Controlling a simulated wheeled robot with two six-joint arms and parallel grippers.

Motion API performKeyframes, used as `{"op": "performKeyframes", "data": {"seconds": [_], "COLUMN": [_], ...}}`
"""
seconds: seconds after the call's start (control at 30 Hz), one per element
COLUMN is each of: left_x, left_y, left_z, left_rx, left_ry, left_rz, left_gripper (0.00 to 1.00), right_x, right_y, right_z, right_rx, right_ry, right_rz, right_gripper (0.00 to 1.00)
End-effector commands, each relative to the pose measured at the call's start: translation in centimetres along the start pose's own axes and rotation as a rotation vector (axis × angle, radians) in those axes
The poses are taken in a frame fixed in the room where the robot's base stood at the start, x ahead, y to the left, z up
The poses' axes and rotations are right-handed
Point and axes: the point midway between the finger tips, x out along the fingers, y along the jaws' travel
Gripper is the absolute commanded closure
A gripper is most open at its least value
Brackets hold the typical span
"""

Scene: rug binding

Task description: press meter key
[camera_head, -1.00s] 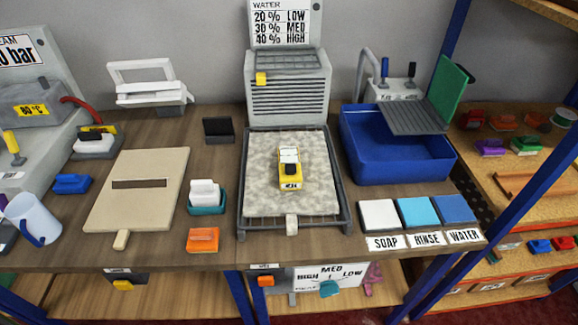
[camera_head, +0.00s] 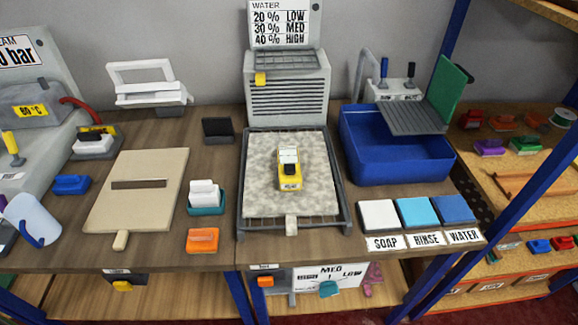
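A yellow meter (camera_head: 290,181) with a black key or screen area (camera_head: 290,168) and a white top lies on the grey mottled rug piece (camera_head: 262,200). The rug piece sits in a dark wire-framed tray (camera_head: 346,222) at the middle of the bench. The small marking on the meter's front is too small to read. Neither of my grippers is in view, and nothing touches the meter.
A grey louvred unit (camera_head: 288,95) stands behind the tray, under a water chart (camera_head: 284,24). A blue basin (camera_head: 395,160) is to the right, with soap, rinse and water pads (camera_head: 418,213) before it. A wooden board (camera_head: 135,205), orange block (camera_head: 202,240) and teal-based block (camera_head: 206,205) are to the left.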

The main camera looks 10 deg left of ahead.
Motion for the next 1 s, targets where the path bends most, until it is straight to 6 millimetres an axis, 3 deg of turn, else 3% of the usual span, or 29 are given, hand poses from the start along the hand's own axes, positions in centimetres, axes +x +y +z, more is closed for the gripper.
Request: {"op": "performKeyframes", "data": {"seconds": [0.03, 0.2, 1.0], "left_x": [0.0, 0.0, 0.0], "left_y": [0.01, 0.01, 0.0], "left_z": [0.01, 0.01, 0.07], "left_rx": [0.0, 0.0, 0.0], "left_ry": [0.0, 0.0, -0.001], "left_rz": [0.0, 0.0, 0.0], "left_gripper": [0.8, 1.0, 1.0], "right_x": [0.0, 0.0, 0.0], "right_y": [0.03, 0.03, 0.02], "right_z": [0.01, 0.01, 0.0], "right_rx": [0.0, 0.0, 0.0], "right_ry": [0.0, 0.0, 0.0], "right_rz": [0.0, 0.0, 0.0], "right_gripper": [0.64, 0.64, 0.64]}}
